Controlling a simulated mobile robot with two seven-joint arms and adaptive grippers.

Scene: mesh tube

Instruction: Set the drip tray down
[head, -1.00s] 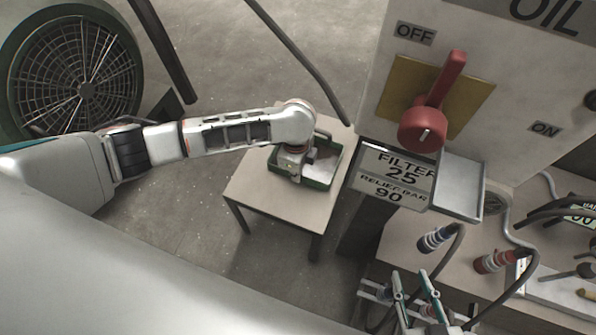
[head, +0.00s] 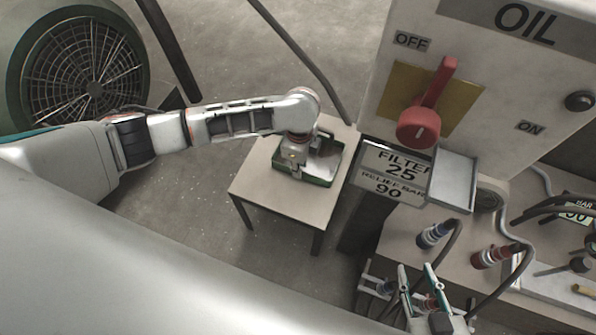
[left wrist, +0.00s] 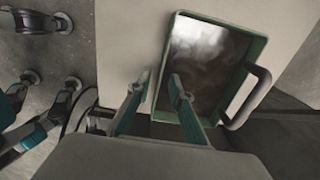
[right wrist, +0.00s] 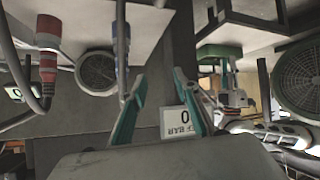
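The drip tray (head: 318,183) is a shallow green-rimmed tray with a shiny dark inside. It sits on a small beige table. In the left wrist view the tray (left wrist: 262,45) has a grey handle (left wrist: 247,98) on its right side. My left gripper (head: 291,168) is over the tray's left part. In its wrist view its fingers (left wrist: 160,84) are apart, one on each side of the tray's left wall, not pressed on it. My right gripper (head: 415,267) is open and empty by the bench; its fingers (right wrist: 160,76) are apart in its wrist view.
The small table (head: 265,190) has bare top in front of the tray. Right of it stands an oil panel with a red lever (head: 428,110) and a filter sign (head: 395,172). Blue (head: 432,235) and red (head: 490,257) hose fittings are on the bench. A round fan grille (head: 88,85) is far left.

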